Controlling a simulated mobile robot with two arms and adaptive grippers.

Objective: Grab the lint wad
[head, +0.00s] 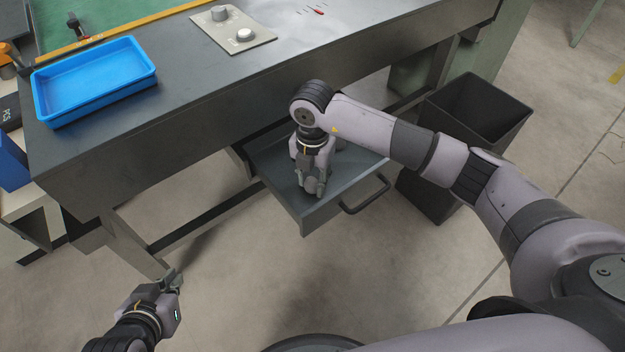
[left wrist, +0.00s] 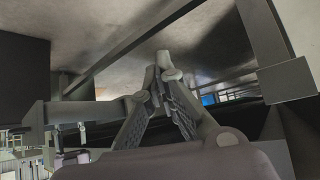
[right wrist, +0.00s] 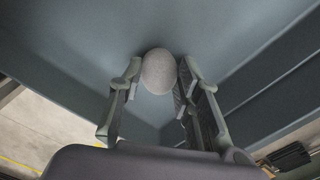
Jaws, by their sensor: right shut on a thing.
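The lint wad (right wrist: 158,70) is a pale grey, rounded lump in the right wrist view, between the fingertips of my right gripper (right wrist: 158,82). In the head view my right gripper (head: 314,190) points down inside the open grey drawer (head: 275,165) and hides the wad. My right gripper is shut on the wad, low over the drawer floor near a corner. My left gripper (head: 172,280) is at the lower left, away from the drawer. In the left wrist view its fingertips (left wrist: 164,68) meet, with nothing between them.
The drawer hangs under a dark workbench (head: 180,150), with a bar handle (head: 366,196) at its front. A blue tray (head: 95,80) and a panel with knobs (head: 233,30) are on the bench. A dark open bin (head: 425,192) stands right of the drawer. The floor in front is clear.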

